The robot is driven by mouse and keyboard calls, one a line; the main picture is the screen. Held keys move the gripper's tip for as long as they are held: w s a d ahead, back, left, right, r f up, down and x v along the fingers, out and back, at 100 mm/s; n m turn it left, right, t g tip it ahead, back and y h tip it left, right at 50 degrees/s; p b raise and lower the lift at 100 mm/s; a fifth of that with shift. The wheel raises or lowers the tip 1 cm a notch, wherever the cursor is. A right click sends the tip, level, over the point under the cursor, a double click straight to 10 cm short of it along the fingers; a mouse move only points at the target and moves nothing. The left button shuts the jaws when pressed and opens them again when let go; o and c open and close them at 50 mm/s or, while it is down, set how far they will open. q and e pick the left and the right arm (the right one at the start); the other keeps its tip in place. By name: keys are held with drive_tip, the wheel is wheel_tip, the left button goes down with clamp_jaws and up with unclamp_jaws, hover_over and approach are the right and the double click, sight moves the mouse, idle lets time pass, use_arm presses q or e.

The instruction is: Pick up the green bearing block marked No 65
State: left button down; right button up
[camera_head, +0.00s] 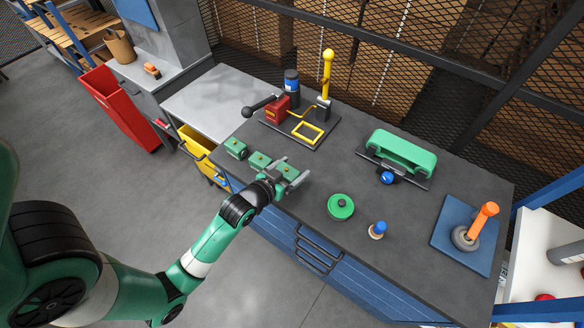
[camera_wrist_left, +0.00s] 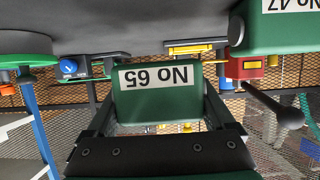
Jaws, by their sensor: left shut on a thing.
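The green bearing block marked No 65 (camera_wrist_left: 157,92) fills the middle of the left wrist view, which is upside down, so its white label reads inverted. My left gripper (camera_wrist_left: 158,112) is shut on it, one finger at each side. In the head view this green block (camera_head: 283,170) sits between the jaws of my left gripper (camera_head: 288,177), partly covered by them. The wrist view shows background between its underside and the bench, so it appears held a little above the top. My right gripper is not in view.
A red and yellow fixture (camera_head: 306,131) is behind. The bench (camera_head: 420,225) between is clear.

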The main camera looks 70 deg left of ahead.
sight(292, 177)
use_arm(q)
drive_tip(key=d+r, duration=0.1)
drive_tip(key=s+d+r+p, duration=0.1)
drive_tip(key=r, duration=0.1)
drive_tip(key=d+r+p, duration=0.1)
drive_tip(key=d+r, duration=0.1)
drive_tip(key=shift+s+r, duration=0.2)
drive_tip(key=shift+s, duration=0.15)
drive_tip(key=s+d+r+p, duration=0.2)
drive_tip(key=s+d+p, duration=0.1)
drive_tip(key=d, duration=0.4)
drive_tip(key=shift+s+d+r+p, duration=0.2)
drive_tip(key=shift+s+r+p, duration=0.05)
drive_tip(key=shift+r+p, duration=0.15)
